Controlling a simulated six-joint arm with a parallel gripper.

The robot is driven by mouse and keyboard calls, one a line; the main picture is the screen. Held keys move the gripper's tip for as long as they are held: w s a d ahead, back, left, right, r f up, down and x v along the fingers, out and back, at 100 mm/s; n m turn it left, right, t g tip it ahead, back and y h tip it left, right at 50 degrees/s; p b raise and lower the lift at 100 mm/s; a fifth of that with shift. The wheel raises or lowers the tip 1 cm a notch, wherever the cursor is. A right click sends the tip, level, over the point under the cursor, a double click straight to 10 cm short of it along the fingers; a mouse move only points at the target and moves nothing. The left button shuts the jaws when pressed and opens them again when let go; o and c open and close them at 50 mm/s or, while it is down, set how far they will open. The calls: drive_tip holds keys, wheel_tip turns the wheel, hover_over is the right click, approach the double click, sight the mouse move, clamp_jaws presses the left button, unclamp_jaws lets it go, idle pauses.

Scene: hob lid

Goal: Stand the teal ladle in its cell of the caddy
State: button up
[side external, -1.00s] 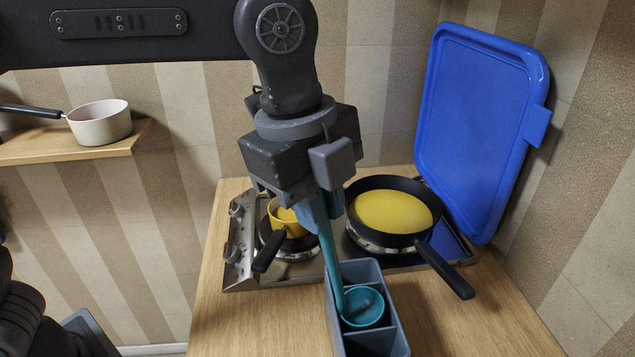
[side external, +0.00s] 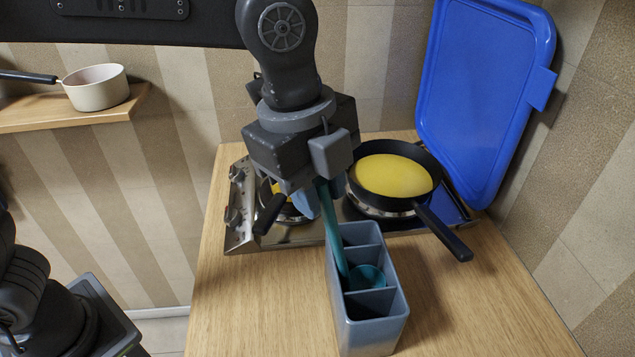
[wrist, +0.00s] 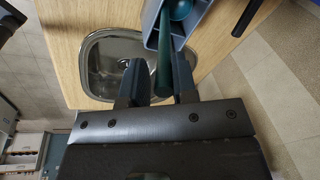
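The teal ladle (side external: 335,235) stands bowl-down in the caddy, its handle tilted up towards my gripper. Its round bowl (side external: 367,278) is low in the middle cell, partly hidden by the cell walls. The blue-grey caddy (side external: 372,333) sits on the wooden counter. My gripper (side external: 320,203) is above the caddy at the handle's upper end. In the wrist view the ladle handle (wrist: 163,72) passes between the fingers of my gripper (wrist: 160,75). A gap shows between the handle and the left finger, and the handle lies close to the right finger. The fingers look apart.
A hob (side external: 240,235) behind the caddy carries a yellow pot (side external: 276,187), mostly hidden by my gripper, and a black pan (side external: 440,228) with yellow contents. A blue lid (side external: 485,100) leans at the wall. A sink (wrist: 100,65) shows in the wrist view. Counter (side external: 460,310) right of the caddy is clear.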

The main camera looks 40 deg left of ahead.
drive_tip(key=o, duration=0.3)
drive_tip(key=r, duration=0.4)
drive_tip(key=s+a+r, duration=0.1)
drive_tip(key=r, duration=0.4)
drive_tip(key=a+r, duration=0.1)
drive_tip(key=r, duration=0.3)
drive_tip(key=shift+s+r, duration=0.3)
drive_tip(key=shift+s, duration=0.05)
drive_tip(key=s+a+f+n+t, duration=0.1)
drive_tip(key=s+a+f+n, duration=0.1)
drive_tip(key=a+f+n, duration=0.4)
drive_tip(key=s+a+f+n+t+y, duration=0.1)
drive_tip(key=s+a+f+n, duration=0.2)
drive_tip(key=a+f+n, duration=0.3)
drive_tip(key=s+a+f+n+t, duration=0.2)
drive_tip(key=a+f+n, duration=0.4)
drive_tip(key=a+n, duration=0.2)
drive_tip(key=shift+s+a+f+y, duration=0.15)
drive_tip(key=shift+s+a, duration=0.05)
drive_tip(key=shift+a, duration=0.35)
drive_tip(key=shift+s+a+f+y, duration=0.15)
drive_tip(key=shift+a, duration=0.4)
